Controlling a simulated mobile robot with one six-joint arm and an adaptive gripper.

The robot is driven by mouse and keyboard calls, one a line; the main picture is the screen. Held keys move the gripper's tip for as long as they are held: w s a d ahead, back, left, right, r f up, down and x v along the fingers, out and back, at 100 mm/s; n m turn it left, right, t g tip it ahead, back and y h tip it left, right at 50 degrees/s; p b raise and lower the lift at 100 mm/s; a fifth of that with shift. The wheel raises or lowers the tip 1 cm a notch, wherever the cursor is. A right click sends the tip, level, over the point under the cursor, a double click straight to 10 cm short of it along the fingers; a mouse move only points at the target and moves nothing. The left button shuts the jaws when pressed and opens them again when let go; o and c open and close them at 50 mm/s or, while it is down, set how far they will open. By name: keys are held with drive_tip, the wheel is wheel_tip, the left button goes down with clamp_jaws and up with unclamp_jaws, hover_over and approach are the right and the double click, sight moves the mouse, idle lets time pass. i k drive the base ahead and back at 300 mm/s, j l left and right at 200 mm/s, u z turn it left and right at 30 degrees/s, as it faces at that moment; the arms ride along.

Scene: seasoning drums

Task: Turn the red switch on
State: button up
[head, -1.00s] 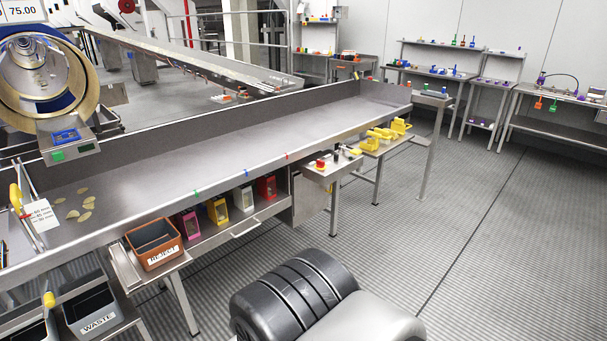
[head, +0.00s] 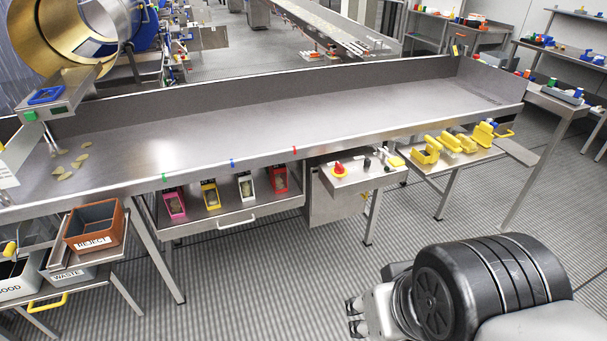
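A red knob on a yellow base (head: 339,170), which looks like the red switch, sits on top of a small steel control box (head: 350,182) under the front edge of the long steel trough. Whether it is on or off is too small to tell. My gripper (head: 352,316) is at the bottom centre in the head view, well in front of and below the box. Its two fingers are apart, with nothing visible between them. It is not touching the switch.
Small black and white controls (head: 384,155) stand beside the knob. Yellow scoops (head: 459,143) lie on a shelf to the right. Coloured containers (head: 210,194) and a REJECT bin (head: 95,228) are to the left. The ribbed floor (head: 260,270) before the box is clear.

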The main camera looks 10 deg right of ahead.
sight(339, 169)
drive_tip(key=l, duration=0.3)
drive_tip(key=i+l, duration=0.15)
drive_tip(key=l, duration=0.15)
drive_tip(key=i+j+z, duration=0.1)
drive_tip(key=i, duration=0.8)
drive_tip(key=i+j, duration=0.15)
drive_tip(key=i, duration=0.75)
drive_tip(key=l+z, duration=0.05)
